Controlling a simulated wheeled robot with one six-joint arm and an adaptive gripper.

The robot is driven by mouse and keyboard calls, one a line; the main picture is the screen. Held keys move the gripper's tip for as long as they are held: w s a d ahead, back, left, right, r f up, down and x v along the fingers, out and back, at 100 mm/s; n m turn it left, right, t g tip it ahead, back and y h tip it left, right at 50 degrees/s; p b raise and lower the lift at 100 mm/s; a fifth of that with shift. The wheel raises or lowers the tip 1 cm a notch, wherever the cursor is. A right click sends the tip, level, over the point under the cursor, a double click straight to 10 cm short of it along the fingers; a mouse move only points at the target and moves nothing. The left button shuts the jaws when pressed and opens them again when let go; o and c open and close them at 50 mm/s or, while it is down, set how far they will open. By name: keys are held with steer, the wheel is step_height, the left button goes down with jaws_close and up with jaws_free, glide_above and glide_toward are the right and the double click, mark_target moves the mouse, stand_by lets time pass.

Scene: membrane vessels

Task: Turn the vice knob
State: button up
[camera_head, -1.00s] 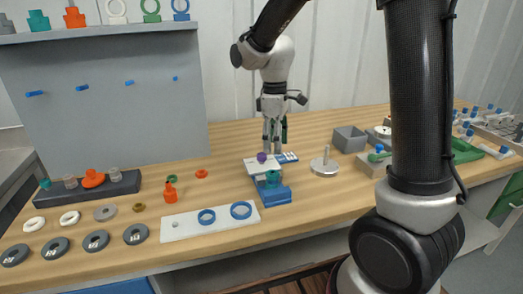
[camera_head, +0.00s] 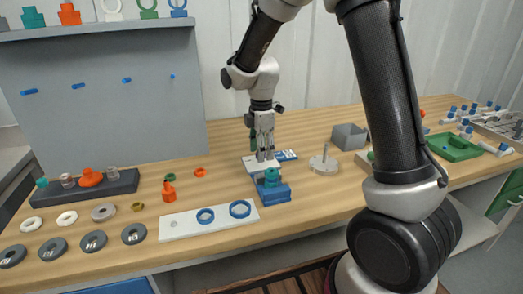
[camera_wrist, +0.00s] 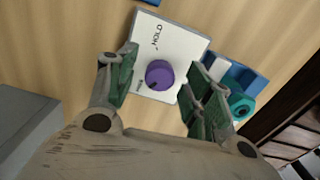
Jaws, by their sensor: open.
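The vice knob (camera_wrist: 159,74) is a purple round dial with a dark pointer mark, on a white panel (camera_wrist: 183,37) marked HOLD in the wrist view. The blue vice body (camera_head: 272,193) stands on the table in the head view, holding a teal ring-shaped part (camera_head: 271,176), which also shows in the wrist view (camera_wrist: 241,107). My gripper (camera_wrist: 164,80) is open, its two green-padded fingers on either side of the knob, with gaps visible. In the head view my gripper (camera_head: 262,154) points down over the panel and mostly hides the knob. Contact cannot be told.
A white plate with blue rings (camera_head: 210,218) lies in front of the vice. A metal disc with a post (camera_head: 324,163) and a grey bin (camera_head: 349,136) stand to the right. An orange bottle-shaped part (camera_head: 168,190) stands to the left.

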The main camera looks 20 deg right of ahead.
steer(key=shift+f, duration=0.2)
steer(key=c, duration=1)
